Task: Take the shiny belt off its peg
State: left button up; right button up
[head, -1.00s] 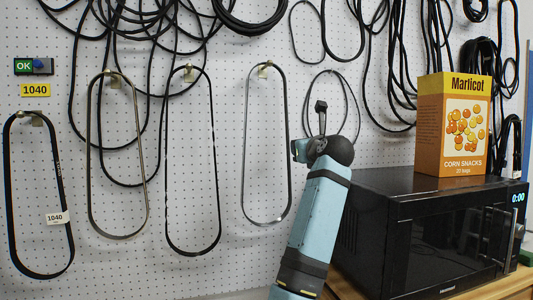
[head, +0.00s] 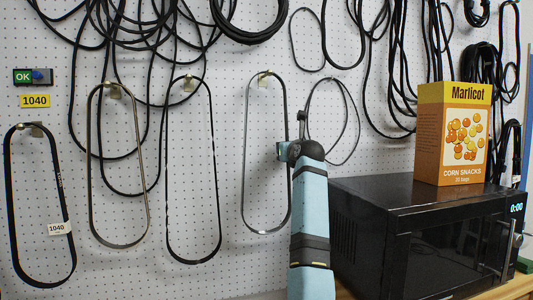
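Elongated loop belts hang on brass pegs on a white pegboard. The rightmost of these, a thin grey shiny belt (head: 246,160), hangs on its peg (head: 264,77). Another belt with a metallic sheen (head: 91,165) hangs further left on its own peg (head: 114,90). My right gripper (head: 292,140) is beside the right edge of the thin grey belt, around mid-height, well below its peg. Its fingers are mostly hidden behind my wrist, so I cannot tell whether it is open or touches the belt. My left gripper is out of view.
A black belt (head: 198,258) hangs between the two shiny ones. A thick black belt (head: 9,210) with a 1040 tag hangs far left. A black microwave (head: 380,195) with a corn snacks box (head: 428,145) on top stands right of my arm. Black cables hang above.

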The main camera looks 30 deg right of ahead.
jog(key=shift+w+d, duration=0.1)
jog(key=shift+w, duration=0.35)
jog(key=shift+c, duration=0.2)
grip_shut()
jog(key=shift+s, duration=0.1)
